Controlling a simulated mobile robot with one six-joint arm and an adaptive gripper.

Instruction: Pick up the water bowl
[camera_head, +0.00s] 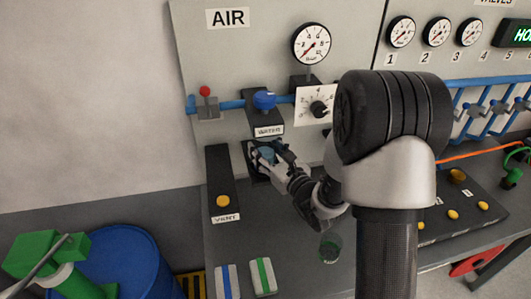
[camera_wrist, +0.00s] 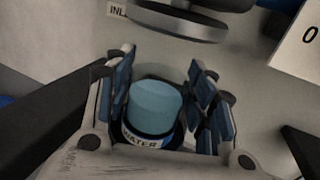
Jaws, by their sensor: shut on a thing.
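The water bowl (camera_wrist: 157,102) is a pale blue, cup-like vessel with a dark lower band and a label reading "WATER". It stands between the two fingers of my gripper (camera_wrist: 165,72), which is shut on it, one finger on each side. In the head view my gripper (camera_head: 272,150) is at the black bracket (camera_head: 250,158) under the "WATER" sign, and the bowl (camera_head: 267,156) is small and partly hidden by the fingers. Whether the bowl's base touches the bracket cannot be told.
A blue-knobbed valve (camera_head: 264,101) sits right above my gripper. A small green cup (camera_head: 330,247) and two striped blocks (camera_head: 263,276) are on the bench.

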